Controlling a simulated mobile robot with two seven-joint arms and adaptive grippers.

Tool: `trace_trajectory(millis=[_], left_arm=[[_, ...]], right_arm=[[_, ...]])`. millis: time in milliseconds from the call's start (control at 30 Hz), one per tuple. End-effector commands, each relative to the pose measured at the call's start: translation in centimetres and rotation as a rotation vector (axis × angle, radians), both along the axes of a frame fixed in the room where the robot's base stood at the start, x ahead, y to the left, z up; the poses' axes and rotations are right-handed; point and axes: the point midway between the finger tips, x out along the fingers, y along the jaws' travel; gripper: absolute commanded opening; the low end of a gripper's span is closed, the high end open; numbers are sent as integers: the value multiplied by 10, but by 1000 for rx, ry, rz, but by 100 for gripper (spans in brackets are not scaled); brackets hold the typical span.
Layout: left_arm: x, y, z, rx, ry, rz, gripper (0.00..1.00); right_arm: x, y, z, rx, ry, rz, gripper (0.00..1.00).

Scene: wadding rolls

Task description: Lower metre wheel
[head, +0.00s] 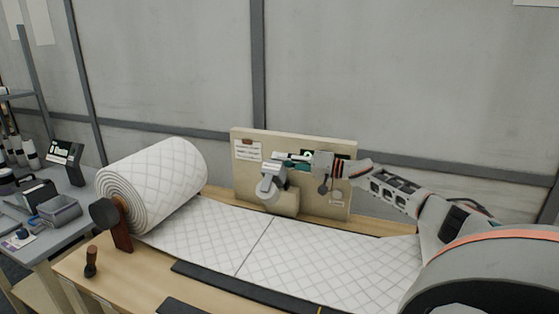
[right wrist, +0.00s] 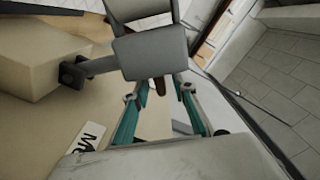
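The metre wheel assembly is on an upright wooden panel (head: 325,200) behind the table, with a grey arm or housing (head: 271,183) and a pale beige block or roller (head: 285,204) under it. My right gripper (head: 285,158) is beside the top of the grey housing. In the right wrist view, its teal fingers (right wrist: 160,88) stand apart, with the grey housing (right wrist: 150,52) just beyond them. A small brown knob or handle (right wrist: 159,86) shows between the fingertips; I cannot tell whether they touch it. My left gripper is out of view.
A large quilted wadding roll (head: 165,180) stands at the table's left, its sheet (head: 320,260) spread to the right below the panel. A dark rail (head: 250,288) runs along the front. A wooden-handled tool (head: 91,262) is at front left. A side bench (head: 60,232) holds trays.

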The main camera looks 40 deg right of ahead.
Motion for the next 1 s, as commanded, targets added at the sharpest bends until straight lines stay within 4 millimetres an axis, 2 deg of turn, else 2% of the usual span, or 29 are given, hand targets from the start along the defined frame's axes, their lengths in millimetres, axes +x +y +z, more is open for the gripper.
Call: trace_trajectory(millis=[200,467,567,833,1000], left_arm=[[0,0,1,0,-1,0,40],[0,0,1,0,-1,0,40],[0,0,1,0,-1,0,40],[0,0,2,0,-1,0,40],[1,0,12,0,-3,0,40]], right_arm=[[9,4,0,-1,0,0,26],[9,5,0,-1,0,1,26],[9,5,0,-1,0,1,0],[9,4,0,-4,-1,1,0],[10,3,1,-30,-14,0,0]])
